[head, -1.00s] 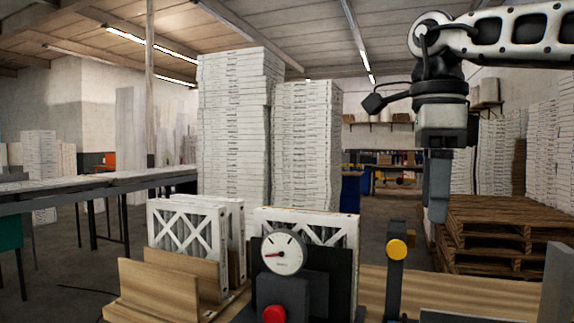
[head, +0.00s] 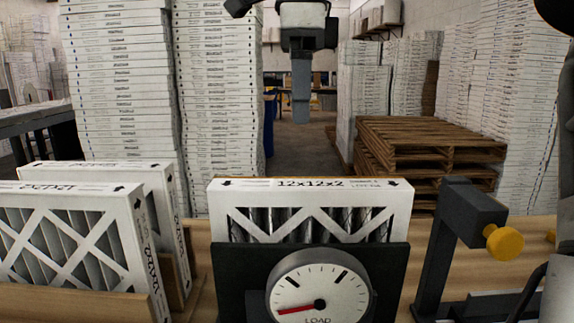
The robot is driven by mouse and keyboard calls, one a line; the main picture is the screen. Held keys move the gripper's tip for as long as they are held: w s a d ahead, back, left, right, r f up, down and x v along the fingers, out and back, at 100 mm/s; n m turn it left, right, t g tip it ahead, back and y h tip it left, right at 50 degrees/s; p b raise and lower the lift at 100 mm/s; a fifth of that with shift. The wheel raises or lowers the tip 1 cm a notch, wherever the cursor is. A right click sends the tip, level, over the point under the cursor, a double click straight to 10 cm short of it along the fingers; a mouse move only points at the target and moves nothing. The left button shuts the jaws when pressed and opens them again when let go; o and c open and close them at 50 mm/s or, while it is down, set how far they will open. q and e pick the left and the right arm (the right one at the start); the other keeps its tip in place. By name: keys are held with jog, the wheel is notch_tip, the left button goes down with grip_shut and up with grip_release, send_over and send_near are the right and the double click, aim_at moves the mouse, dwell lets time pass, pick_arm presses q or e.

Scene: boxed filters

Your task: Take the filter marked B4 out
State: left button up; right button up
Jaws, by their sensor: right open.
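A white-framed filter with pleats, printed 12x12x2 (head: 311,188), stands upright in a black holder (head: 228,262) at the middle. Two more white-framed filters stand upright at the left, a front one (head: 72,205) and one behind it (head: 162,180). I cannot read a B4 mark on any of them. My right gripper (head: 301,112) points down above and beyond the middle filter in the picture, apart from it. It is open, seen edge-on, with nothing in it. My left gripper is out of view.
A round load gauge (head: 320,290) stands in front of the middle filter. A dark post with a yellow knob (head: 503,243) stands right of it on the wooden bench (head: 530,236). Tall stacks of white boxes (head: 120,80) and wooden pallets (head: 420,150) stand behind.

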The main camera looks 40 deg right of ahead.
aim_at(299, 186)
notch_tip(299, 186, down, 3)
jog(key=shift+s+r+b, duration=0.15)
jog(key=shift+b, duration=0.15)
jog(key=f, duration=1.3)
jog(key=shift+w, duration=0.2)
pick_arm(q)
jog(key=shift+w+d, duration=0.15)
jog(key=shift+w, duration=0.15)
pick_arm(e)
jog(key=shift+r, duration=0.1)
jog(key=c, duration=1.1)
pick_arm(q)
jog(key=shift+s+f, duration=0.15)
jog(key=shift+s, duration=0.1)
pick_arm(e)
jog(key=shift+c, duration=0.2)
jog(key=shift+s, duration=0.1)
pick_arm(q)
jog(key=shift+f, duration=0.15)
pick_arm(e)
jog(key=shift+s+a+r, duration=0.1)
jog(key=shift+s+a, duration=0.15)
pick_arm(q)
jog(key=shift+b, duration=0.3)
